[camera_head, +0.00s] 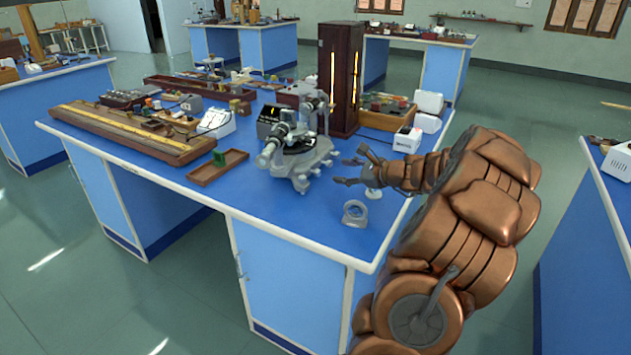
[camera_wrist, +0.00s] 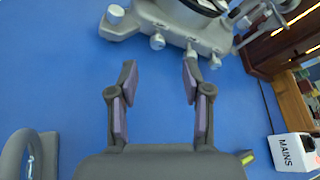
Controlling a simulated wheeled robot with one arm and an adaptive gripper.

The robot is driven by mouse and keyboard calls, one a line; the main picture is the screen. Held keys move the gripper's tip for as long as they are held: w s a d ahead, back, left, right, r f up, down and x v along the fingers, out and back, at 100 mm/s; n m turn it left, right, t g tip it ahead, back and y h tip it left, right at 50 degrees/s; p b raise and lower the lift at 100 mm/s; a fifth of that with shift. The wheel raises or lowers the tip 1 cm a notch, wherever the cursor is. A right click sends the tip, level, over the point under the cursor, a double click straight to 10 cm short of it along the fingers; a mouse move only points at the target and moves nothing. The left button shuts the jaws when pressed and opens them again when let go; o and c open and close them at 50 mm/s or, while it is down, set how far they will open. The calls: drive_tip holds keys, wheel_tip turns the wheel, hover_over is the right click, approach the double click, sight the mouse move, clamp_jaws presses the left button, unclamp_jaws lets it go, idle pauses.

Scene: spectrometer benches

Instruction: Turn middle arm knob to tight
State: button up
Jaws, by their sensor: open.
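The grey spectrometer (camera_head: 300,158) stands on the blue bench top, with its telescope tubes and round central table. In the wrist view its grey base (camera_wrist: 175,22) fills the top, with a small knob (camera_wrist: 157,41) on its near edge and another knob (camera_wrist: 190,51) to the right, just beyond the right fingertip. A larger round end (camera_wrist: 115,14) shows at the upper left. I cannot tell which of these is the middle arm knob. My gripper (camera_head: 350,166) is open and empty, to the right of the spectrometer. In the wrist view its fingers (camera_wrist: 158,78) are spread toward the base, with only bench between them.
A grey ring-shaped stand (camera_head: 355,213) is on the bench near my gripper, and also at the wrist view's lower left (camera_wrist: 30,155). A white MAINS box (camera_head: 407,140) and a tall wooden case (camera_head: 339,75) stand behind. A small open wooden tray (camera_head: 217,167) lies left.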

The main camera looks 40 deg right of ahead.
sight(319, 173)
drive_tip(key=shift+w+f+b, duration=0.35)
drive_tip(key=shift+w+f, duration=0.1)
drive_tip(key=shift+f, duration=0.3)
drive_tip(key=shift+x, duration=3.85)
drive_tip(key=shift+r, duration=0.1)
clamp_jaws()
